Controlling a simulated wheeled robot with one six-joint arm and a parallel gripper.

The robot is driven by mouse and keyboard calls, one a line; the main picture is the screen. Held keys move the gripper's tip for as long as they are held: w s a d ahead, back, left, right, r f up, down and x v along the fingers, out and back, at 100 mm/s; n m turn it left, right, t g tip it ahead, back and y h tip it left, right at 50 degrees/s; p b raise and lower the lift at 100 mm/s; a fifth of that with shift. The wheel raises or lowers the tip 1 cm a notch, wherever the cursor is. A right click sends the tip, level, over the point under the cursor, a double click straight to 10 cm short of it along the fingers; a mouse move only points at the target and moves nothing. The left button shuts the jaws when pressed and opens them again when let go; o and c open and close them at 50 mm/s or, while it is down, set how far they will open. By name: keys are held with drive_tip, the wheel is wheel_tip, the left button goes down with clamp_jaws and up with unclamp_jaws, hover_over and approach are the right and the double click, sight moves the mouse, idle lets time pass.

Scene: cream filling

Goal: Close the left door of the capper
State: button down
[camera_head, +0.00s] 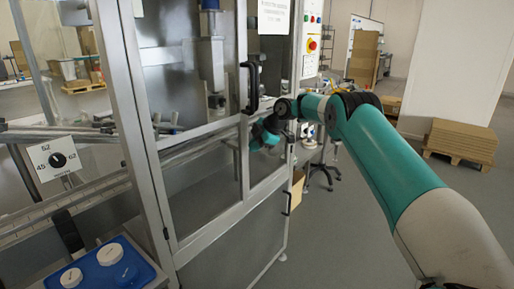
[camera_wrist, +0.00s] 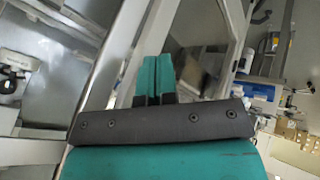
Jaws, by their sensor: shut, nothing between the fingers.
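The capper (camera_head: 205,45) is a metal-framed cabinet with clear panels, filling the left and middle of the head view. A wide glazed door panel (camera_head: 190,190) faces me. A black handle (camera_head: 253,88) is on the upright frame at its right side. I cannot tell exactly how far the left door stands open. My gripper (camera_head: 258,143) is beside that upright, below the handle, partly hidden by my wrist and the frame. Contact is unclear.
A blue tray (camera_head: 140,283) with white round containers is at the lower left. A dial plate (camera_head: 58,160) stands above it. A control panel with a red button (camera_head: 312,45) is beyond the capper. Stacked cardboard (camera_head: 460,140) lies on a pallet at right. Floor (camera_head: 330,235) is clear.

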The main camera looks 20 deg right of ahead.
drive_tip(key=shift+w, duration=0.15)
drive_tip(key=shift+d, duration=0.3)
